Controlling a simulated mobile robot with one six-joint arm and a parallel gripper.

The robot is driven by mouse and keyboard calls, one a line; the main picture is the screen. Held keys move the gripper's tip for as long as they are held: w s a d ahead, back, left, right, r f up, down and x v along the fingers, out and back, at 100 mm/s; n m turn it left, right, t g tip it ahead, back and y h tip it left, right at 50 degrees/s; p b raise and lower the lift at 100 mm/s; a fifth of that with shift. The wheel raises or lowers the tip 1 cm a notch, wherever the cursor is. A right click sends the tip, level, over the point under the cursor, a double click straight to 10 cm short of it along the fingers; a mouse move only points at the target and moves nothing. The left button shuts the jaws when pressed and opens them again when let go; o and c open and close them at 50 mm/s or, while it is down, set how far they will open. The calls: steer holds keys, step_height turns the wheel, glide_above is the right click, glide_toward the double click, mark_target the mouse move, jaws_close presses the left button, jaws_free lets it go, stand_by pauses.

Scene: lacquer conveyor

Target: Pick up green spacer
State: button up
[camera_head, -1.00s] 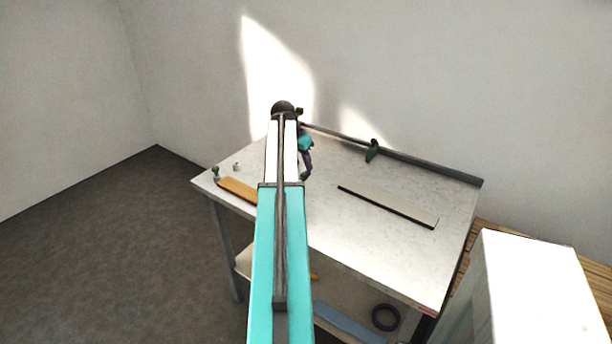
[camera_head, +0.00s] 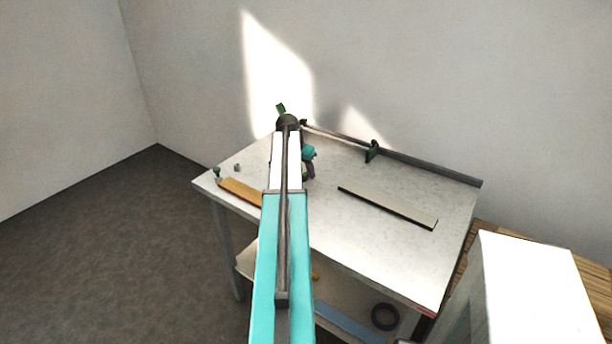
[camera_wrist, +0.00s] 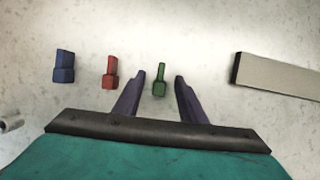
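The green spacer (camera_wrist: 160,80) lies on the pale tabletop in the wrist view, a small block with a narrower far end. My gripper (camera_wrist: 157,82) is open, with one dark purple finger on each side of the green spacer in the picture. No contact shows between the fingers and the spacer, and the height of the fingers above the table is hard to tell. In the head view my gripper (camera_head: 309,170) is over the table, partly hidden by my arm. The green spacer cannot be made out in the head view.
A red block (camera_wrist: 110,73) and a blue block (camera_wrist: 64,67) lie left of the green spacer. A long pale bar (camera_wrist: 280,77) lies to the right. In the head view an orange strip (camera_head: 240,190) lies at the left, and a rail (camera_head: 420,165) runs along the back edge.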

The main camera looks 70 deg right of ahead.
steer(key=shift+d+f, duration=0.15)
steer(key=shift+f, duration=0.25)
steer(key=shift+s, duration=0.1)
jaws_close()
